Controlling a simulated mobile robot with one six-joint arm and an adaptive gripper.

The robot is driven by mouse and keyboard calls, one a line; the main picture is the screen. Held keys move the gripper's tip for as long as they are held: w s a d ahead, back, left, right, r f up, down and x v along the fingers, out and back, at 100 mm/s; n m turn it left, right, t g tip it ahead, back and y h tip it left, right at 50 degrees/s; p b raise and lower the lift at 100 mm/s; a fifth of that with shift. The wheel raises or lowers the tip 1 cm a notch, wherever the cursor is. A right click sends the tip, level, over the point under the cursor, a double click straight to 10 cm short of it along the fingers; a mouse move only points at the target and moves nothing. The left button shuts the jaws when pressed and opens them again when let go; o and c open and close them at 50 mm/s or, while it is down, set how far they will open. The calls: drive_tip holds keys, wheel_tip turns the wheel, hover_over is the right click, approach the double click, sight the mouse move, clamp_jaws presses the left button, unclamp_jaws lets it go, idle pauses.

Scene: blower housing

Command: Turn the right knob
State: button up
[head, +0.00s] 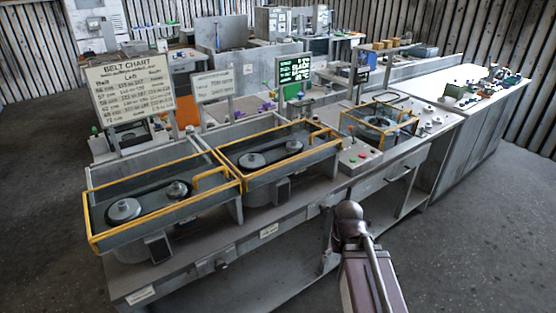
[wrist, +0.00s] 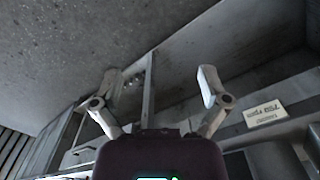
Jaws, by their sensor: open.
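The workbench (head: 295,215) runs along the middle of the head view. A small dark knob (head: 222,265) stands out from its front face at the left. A knob farther right on that face cannot be made out clearly, as my arm covers part of it. My gripper (wrist: 160,78) is open and empty in the wrist view, its two pale fingers spread wide. No knob shows clearly between them. In the head view, my arm is in front of the bench's right half and the gripper is mostly hidden.
Two yellow-edged belt housings (head: 165,212) and (head: 280,160) sit on the bench, with a small yellow-framed guard (head: 380,125) farther right. A white label (wrist: 265,113) shows upside down in the wrist view. The floor (head: 480,230) at right is clear.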

drive_tip(key=w+d+f+n+t+y+b, duration=0.1)
drive_tip(key=w+d+n+t+y+b, duration=0.2)
drive_tip(key=w, duration=0.8)
drive_tip(key=n+t+y+b, duration=0.1)
drive_tip(key=n+t+y, duration=0.2)
drive_tip(key=y, duration=0.2)
approach(327, 209)
drive_tip(key=r+v, duration=0.1)
drive_tip(key=v, duration=0.2)
drive_tip(key=shift+a+f, duration=0.25)
drive_tip(key=shift+a, duration=0.05)
drive_tip(key=shift+w+f+h, duration=0.1)
drive_tip(key=shift+h, duration=0.2)
drive_tip(key=b+x, duration=0.9)
drive_tip(key=x, duration=0.4)
drive_tip(key=shift+a+f+b, duration=0.25)
drive_tip(key=shift+b, duration=0.1)
drive_tip(key=c, duration=1.2)
drive_tip(key=shift+o, duration=0.2)
